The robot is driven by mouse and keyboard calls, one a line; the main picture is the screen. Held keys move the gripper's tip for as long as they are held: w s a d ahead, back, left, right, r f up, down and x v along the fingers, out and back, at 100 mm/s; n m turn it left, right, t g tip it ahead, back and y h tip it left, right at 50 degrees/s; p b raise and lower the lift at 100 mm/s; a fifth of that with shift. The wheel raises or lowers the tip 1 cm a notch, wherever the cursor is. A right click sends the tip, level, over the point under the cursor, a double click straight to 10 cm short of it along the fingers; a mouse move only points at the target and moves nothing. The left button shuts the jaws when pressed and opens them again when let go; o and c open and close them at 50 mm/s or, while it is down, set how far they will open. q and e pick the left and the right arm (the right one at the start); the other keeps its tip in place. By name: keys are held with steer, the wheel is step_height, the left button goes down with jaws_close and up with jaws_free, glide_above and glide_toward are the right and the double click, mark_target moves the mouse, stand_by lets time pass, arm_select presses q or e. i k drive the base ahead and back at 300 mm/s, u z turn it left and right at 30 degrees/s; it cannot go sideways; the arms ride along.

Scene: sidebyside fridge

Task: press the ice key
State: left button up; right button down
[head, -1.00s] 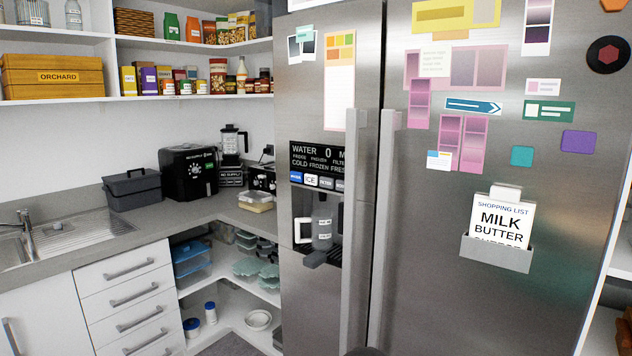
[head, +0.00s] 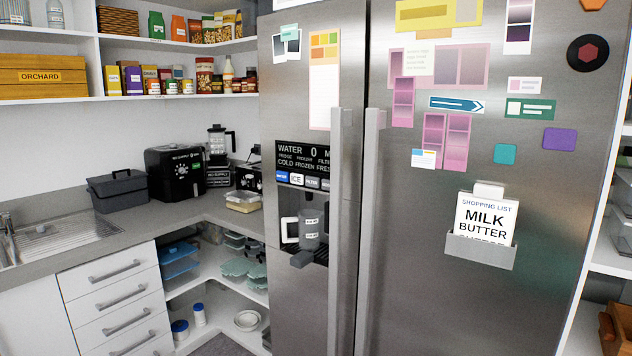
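The ice key (head: 297,180) is a small light key marked ICE on the dispenser panel (head: 304,158) in the left fridge door. It sits between a blue key (head: 282,177) on its left and a dark key (head: 312,183) on its right. Neither of my grippers shows in the head view.
Two long vertical handles (head: 341,230) stand out from the fridge doors, just right of the dispenser. A shopping list holder (head: 482,245) hangs on the right door. A counter (head: 160,216) with drawers lies to the left.

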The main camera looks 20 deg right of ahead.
mark_target(295, 178)
steer(key=z, duration=0.1)
steer(key=i, duration=1)
steer(key=u, duration=0.1)
